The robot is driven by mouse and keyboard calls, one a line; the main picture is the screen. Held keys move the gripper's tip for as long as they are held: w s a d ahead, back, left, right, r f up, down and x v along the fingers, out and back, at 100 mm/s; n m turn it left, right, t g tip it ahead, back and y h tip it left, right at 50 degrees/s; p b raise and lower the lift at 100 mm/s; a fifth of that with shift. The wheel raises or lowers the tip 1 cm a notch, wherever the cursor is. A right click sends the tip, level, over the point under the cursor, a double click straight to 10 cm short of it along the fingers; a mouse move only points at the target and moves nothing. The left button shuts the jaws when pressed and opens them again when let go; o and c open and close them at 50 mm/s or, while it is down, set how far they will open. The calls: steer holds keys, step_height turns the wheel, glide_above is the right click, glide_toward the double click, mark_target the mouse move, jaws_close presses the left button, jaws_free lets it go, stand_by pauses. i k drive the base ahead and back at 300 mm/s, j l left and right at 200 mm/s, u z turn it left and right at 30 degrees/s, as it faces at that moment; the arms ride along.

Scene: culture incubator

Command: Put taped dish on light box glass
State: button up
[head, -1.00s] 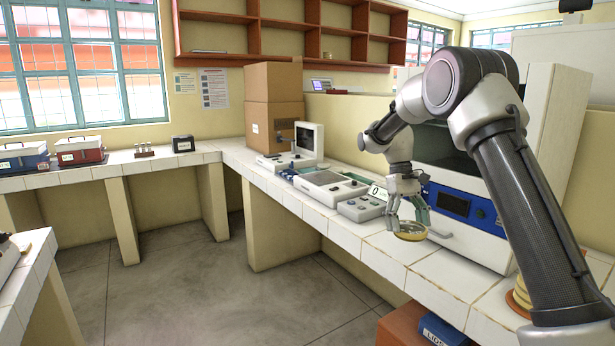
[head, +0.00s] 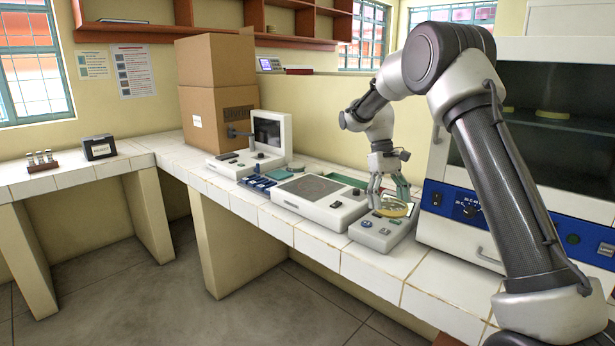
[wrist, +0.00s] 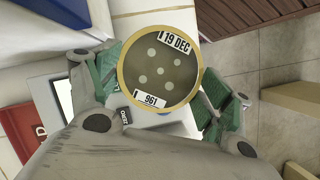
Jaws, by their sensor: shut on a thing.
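A round dish (head: 394,209) with a yellow rim is held in my gripper (head: 388,193), above the grey button unit on the bench. In the wrist view the dish (wrist: 160,72) lies between the green finger pads of my gripper (wrist: 158,92). It shows two white labels, "19 DEC" and "961", and several pale spots on a dark face. A low white box with a flat grey glass panel (head: 309,187), which looks like the light box, sits on the bench left of the dish. Its panel looks bare.
The grey button unit (head: 383,232) stands under and beside the dish. A white monitor device (head: 270,138) and blue pieces (head: 257,183) are farther left, with cardboard boxes (head: 215,85) behind. A blue-fronted cabinet (head: 470,205) stands at right. The bench's front edge is clear.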

mark_target(311, 186)
steer(key=i+j+z, duration=0.1)
steer(key=i+j, duration=0.15)
steer(key=i+j+z, duration=0.1)
steer(key=i+j, duration=0.15)
steer(key=j, duration=0.25)
steer(key=i+j+z, duration=0.1)
steer(key=i+j, duration=0.15)
steer(key=i+j+z, duration=0.1)
steer(key=j, duration=0.45)
steer(key=i, duration=0.1)
